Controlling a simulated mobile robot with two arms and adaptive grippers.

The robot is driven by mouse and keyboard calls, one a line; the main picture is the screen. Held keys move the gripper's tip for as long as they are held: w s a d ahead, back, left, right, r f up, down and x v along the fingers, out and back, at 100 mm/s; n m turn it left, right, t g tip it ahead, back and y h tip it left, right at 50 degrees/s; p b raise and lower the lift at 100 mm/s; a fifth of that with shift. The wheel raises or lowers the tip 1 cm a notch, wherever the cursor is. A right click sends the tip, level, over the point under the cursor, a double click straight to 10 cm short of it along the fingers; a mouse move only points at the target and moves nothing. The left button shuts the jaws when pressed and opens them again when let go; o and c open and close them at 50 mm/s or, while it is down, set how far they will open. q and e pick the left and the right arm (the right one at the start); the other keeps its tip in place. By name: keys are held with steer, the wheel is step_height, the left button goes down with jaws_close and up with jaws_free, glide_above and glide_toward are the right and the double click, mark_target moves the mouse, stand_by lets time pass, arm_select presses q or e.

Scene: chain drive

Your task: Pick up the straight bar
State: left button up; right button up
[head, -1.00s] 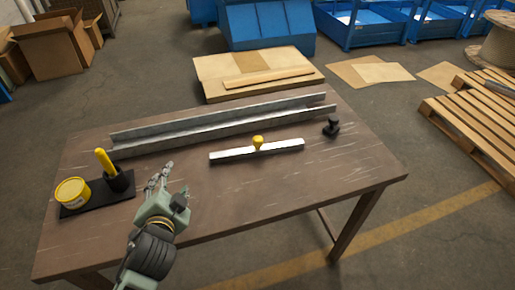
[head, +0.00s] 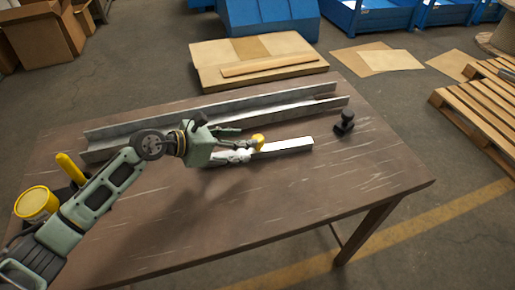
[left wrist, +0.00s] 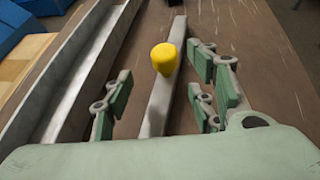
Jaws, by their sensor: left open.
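In the left wrist view the bar (left wrist: 161,108) runs away between my open fingers, and the yellow knob (left wrist: 165,57) stands ahead near the fingertips. The fingers look empty, and I see no contact with the knob. My right gripper is not in view.
A long metal channel (head: 300,100) lies behind the bar, close to my left arm. A black knobbed piece (head: 345,122) stands at the right. A yellow tub (head: 37,203) and a yellow-handled tool (head: 70,168) are at the left. The front right tabletop is clear.

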mark_target(258, 147)
arm_select(q)
steer(key=x, duration=0.1)
steer(key=p+x, duration=0.1)
steer(key=x, duration=0.1)
steer(key=p+x, duration=0.1)
steer(key=x, duration=0.1)
steer(key=shift+s+d, duration=0.15)
steer(key=shift+d, duration=0.3)
steer(key=shift+w+d+f, duration=0.2)
steer(key=shift+d, duration=0.15)
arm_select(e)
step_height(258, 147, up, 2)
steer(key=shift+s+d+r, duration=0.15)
arm_select(q)
steer(key=c, duration=1.3)
steer(key=shift+a, duration=0.1)
jaws_close()
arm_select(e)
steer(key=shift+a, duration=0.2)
arm_select(q)
steer(key=shift+r, duration=0.15)
